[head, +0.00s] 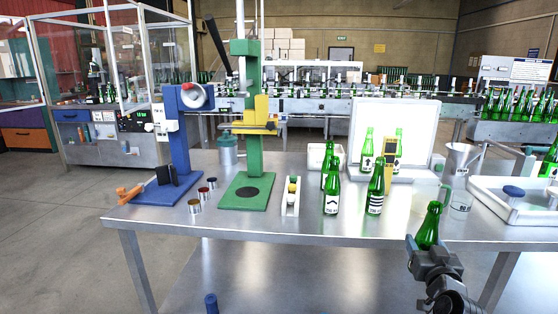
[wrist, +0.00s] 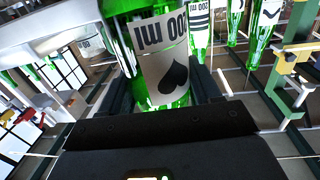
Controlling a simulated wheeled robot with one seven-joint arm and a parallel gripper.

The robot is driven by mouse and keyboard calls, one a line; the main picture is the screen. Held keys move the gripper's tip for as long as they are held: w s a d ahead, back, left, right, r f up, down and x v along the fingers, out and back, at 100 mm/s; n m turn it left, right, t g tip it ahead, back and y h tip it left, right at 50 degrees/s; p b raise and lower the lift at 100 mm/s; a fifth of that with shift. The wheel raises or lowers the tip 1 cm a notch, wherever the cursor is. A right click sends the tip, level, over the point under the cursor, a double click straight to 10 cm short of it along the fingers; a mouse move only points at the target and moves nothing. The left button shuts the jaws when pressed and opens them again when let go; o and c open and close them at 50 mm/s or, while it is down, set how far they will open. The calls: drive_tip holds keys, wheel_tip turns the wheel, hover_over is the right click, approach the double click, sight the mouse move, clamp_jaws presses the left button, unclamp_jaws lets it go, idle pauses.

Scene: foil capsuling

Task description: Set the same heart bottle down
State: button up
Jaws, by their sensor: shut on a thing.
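My gripper (head: 432,250) is shut on a green glass bottle (head: 428,228) at the lower right of the head view. In the wrist view the bottle (wrist: 150,25) stands between the two dark fingers. Its white label (wrist: 165,60) shows "200 ml" and a black heart, both upside down in that picture. In the head view the bottle looks roughly upright at the table's front edge, with its label and lower part hidden by my gripper. I cannot tell its height over the steel table (head: 270,228).
A chevron-label bottle (head: 332,192) and a striped-label bottle (head: 376,192) stand mid-table, with more bottles behind. A green press (head: 247,195) stands left. The front strip of table is mostly clear.

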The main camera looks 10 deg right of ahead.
drive_tip(key=s+a+f+n+t+y, duration=0.1)
drive_tip(key=s+a+f+n+y, duration=0.2)
drive_tip(key=s+a+f, duration=1.5)
drive_tip(key=s+a+y, duration=0.2)
drive_tip(key=a, duration=0.2)
drive_tip(key=shift+s+f+n+y, duration=0.2)
drive_tip(key=shift+s+n+y, duration=0.1)
drive_tip(key=shift+s+n, duration=0.1)
drive_tip(key=shift+d, duration=0.1)
